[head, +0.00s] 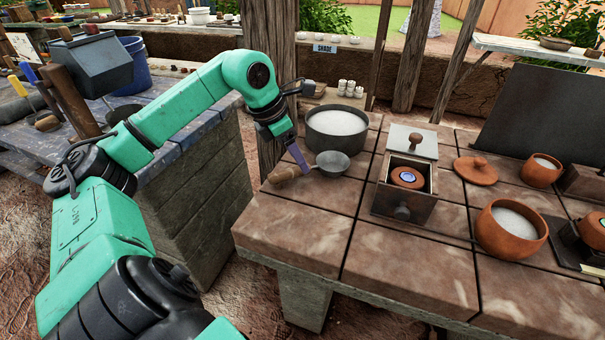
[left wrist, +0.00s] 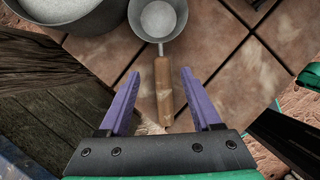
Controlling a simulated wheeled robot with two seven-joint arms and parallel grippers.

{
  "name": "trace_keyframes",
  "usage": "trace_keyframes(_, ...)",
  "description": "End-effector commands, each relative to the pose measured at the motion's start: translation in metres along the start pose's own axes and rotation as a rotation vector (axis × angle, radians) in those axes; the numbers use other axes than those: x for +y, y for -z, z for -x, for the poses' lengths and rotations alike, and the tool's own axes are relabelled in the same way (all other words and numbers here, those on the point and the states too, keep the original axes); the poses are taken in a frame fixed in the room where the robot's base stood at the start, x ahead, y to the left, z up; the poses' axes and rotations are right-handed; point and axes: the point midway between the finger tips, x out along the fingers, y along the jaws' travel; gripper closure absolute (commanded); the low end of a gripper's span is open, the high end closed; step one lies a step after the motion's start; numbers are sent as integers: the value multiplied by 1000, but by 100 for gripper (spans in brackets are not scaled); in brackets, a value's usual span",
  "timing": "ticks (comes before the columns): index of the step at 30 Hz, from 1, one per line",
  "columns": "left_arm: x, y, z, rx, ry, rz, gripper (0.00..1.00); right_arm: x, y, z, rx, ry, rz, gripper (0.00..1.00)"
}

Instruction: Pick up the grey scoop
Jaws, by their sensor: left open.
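The grey scoop (head: 333,163) lies on the tiled table top beside a large grey pot, with its wooden handle pointing left toward the table's edge. In the left wrist view its round bowl (left wrist: 158,20) is at the top and the handle runs down between my fingers. My left gripper (head: 298,157) is over the handle, its purple fingers pointing down. In the left wrist view the left gripper (left wrist: 160,78) is open, with one finger on each side of the handle and a gap on both sides. Its exact height over the handle is hard to tell. My right gripper is not in view.
The large grey pot (head: 336,128) of pale powder stands just behind the scoop. A box with a drawer (head: 405,180) stands to its right. Clay bowls (head: 511,229) and a lid (head: 475,170) are farther right. The table's front tiles (head: 410,270) are clear.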

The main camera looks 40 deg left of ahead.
Motion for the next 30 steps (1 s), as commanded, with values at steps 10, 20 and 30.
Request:
trace_keyframes(10, -4, 3, -38, 0, 1, 1, 35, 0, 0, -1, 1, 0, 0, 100)
trace_keyframes(20, -4, 3, -38, 1, 1, 1, 100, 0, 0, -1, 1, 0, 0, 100)
trace_keyframes(30, -3, 0, -30, -2, 0, 1, 100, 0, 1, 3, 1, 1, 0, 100)
